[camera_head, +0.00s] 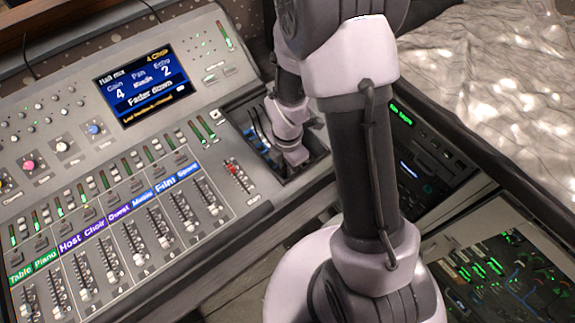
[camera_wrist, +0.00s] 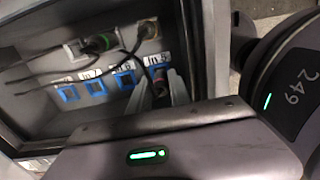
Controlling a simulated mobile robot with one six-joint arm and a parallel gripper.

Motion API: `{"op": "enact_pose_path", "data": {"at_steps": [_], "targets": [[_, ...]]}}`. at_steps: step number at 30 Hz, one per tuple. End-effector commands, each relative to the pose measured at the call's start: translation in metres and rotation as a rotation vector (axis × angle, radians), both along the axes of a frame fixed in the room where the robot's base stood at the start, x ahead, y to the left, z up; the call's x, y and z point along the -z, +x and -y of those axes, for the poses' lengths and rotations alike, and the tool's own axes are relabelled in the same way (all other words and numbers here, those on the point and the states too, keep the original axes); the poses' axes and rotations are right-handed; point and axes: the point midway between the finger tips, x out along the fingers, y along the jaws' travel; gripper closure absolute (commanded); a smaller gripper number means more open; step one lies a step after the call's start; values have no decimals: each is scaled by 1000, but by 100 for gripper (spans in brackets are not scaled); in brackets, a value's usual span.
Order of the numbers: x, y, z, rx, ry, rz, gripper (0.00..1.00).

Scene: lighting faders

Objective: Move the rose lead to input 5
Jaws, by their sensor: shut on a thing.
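In the wrist view, my gripper (camera_wrist: 165,92) is at the label of input 5 (camera_wrist: 155,58), in front of that socket. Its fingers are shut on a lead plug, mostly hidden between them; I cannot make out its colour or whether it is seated. Blue sockets show at input 6 (camera_wrist: 125,78) and input 7 (camera_wrist: 96,86), with another blue socket (camera_wrist: 68,93) further left. In the head view, my gripper (camera_head: 290,150) reaches into the recessed patch bay (camera_head: 262,155) at the mixer's right end. No rose colour shows in the bay.
Above the blue sockets in the wrist view are a green plug (camera_wrist: 100,43) and a brown-yellow plug (camera_wrist: 148,30). Dark cables (camera_wrist: 50,72) cross the bay to the left. The mixer (camera_head: 60,130) fills the left.

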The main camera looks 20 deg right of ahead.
Motion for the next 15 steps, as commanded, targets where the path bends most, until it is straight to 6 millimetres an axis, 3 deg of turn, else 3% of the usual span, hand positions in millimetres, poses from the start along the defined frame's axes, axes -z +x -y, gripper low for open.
{"op": "enact_pose_path", "data": {"at_steps": [15], "targets": [[4,0,0,0,0,0,100]]}}
